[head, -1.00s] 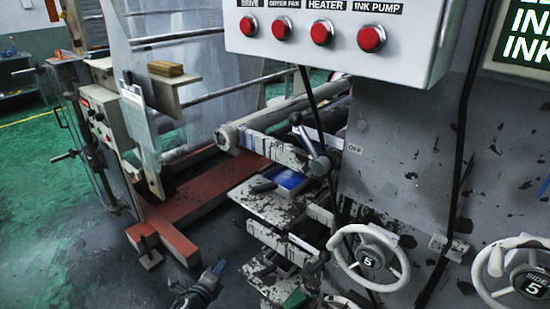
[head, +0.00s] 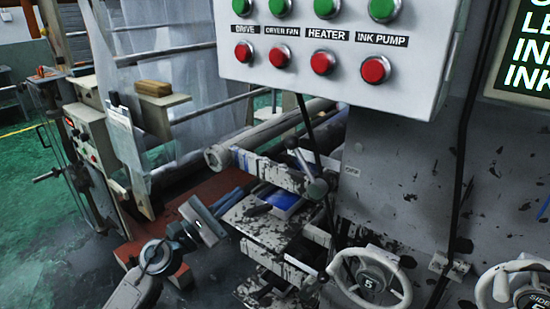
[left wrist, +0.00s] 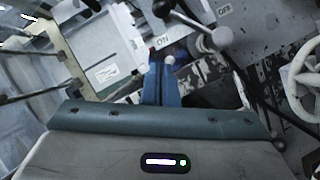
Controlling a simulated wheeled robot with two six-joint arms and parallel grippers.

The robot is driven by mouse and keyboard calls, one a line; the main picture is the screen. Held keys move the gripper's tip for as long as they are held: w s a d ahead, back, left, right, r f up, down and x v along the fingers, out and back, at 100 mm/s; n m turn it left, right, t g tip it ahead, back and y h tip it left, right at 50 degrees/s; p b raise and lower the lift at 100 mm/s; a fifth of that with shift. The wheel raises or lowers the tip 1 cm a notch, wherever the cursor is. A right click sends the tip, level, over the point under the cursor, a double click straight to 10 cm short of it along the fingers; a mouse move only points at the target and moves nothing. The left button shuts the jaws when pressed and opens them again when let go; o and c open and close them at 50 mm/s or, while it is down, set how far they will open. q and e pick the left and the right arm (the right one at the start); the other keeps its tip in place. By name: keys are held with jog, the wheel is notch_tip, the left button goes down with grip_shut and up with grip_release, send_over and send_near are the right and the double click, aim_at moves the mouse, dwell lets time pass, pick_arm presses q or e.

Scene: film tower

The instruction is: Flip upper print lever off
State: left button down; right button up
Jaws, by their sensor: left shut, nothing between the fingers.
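The upper print lever (head: 304,164) sits on the press frame in the head view. It has a dark knob at its upper left end and a grey ball at its lower right end. It also shows at the top of the left wrist view (left wrist: 192,22). An OFF label (head: 352,171) is to its right. In the left wrist view an ON label (left wrist: 162,42) lies below and left of the lever. My left gripper (head: 238,192) is shut and empty, left of the lever and apart from it. Its blue fingers point toward the lever. My right gripper is out of view.
A control box (head: 335,60) with red and green buttons hangs above the lever. A handwheel (head: 369,282) is below right. A paint-spotted step (head: 262,225) and a roller (head: 265,130) are near my left gripper. A black cable passes by the lever.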

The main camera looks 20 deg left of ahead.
aim_at(305, 167)
pick_arm(q)
jog(key=shift+w+r, duration=0.1)
jog(key=s+d+r+p+x, duration=0.1)
jog(key=r+p+x, duration=0.1)
jog(key=p+x, duration=0.8)
jog(key=shift+x, duration=1.1)
jog(key=shift+d, duration=0.1)
